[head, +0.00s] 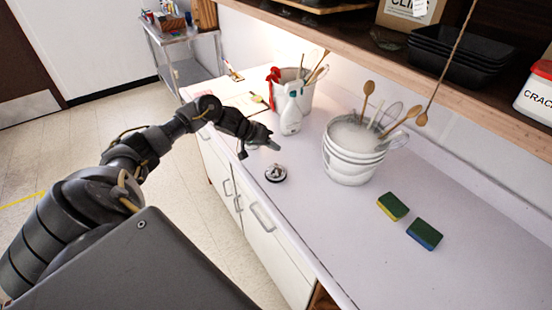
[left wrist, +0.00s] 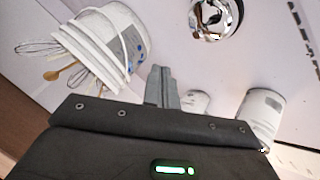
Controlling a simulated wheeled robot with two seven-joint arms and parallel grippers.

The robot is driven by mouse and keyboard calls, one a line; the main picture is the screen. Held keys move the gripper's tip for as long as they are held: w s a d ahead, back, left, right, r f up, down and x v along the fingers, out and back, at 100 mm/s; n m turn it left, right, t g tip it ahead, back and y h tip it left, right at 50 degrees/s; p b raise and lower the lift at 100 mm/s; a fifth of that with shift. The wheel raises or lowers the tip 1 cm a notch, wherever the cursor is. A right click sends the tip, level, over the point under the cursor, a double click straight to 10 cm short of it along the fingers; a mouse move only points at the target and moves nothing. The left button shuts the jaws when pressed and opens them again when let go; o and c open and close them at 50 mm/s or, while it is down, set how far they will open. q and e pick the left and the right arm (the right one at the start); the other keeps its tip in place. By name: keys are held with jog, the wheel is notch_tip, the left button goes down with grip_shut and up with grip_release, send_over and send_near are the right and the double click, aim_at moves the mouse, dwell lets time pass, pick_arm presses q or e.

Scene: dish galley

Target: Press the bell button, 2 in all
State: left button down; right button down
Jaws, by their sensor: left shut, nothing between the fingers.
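The bell (head: 276,173) is a small shiny dome on a dark base, standing on the white counter (head: 300,210) near its front edge. It also shows at the top of the left wrist view (left wrist: 215,14), cut off by the frame edge. My left gripper (head: 276,145) is shut and empty, above the counter just beyond the bell in the head view. In the left wrist view its fingertips (left wrist: 160,72) are together and apart from the bell. My right gripper is in neither view.
A white bucket (head: 350,166) with whisks and wooden spoons stands right of the bell. A spray bottle (head: 291,112) and another utensil bucket (head: 304,92) stand behind. Two sponges (head: 393,206) (head: 425,234) lie at right. A wooden shelf (head: 450,91) overhangs the counter's back.

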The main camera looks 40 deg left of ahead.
pick_arm(q)
jog(key=shift+s+d+r+m+t+y+b, duration=0.1)
jog(key=shift+r+m+t+y+b, duration=0.35)
jog(key=shift+m+b, duration=1.35)
jog(key=shift+a+r+m+y+b, duration=0.1)
jog(key=shift+r+m+y+b, duration=0.75)
jog(key=shift+m, duration=1.75)
jog(key=shift+s+d+r+m+t+y+b, duration=0.1)
jog(key=shift+r+m+t+y+b, duration=0.25)
jog(key=shift+m+b, duration=1.45)
jog(key=shift+r+m+p, duration=0.2)
jog(key=shift+m+p, duration=0.2)
jog(key=shift+f, duration=0.15)
jog(key=b, duration=0.7)
send_over(276, 165)
jog(key=s, duration=0.1)
jog(key=f, duration=0.6)
jog(key=shift+a+f, duration=0.15)
jog(key=shift+a, duration=0.15)
jog(key=shift+f+b, duration=0.55)
jog(key=shift+f, duration=0.6)
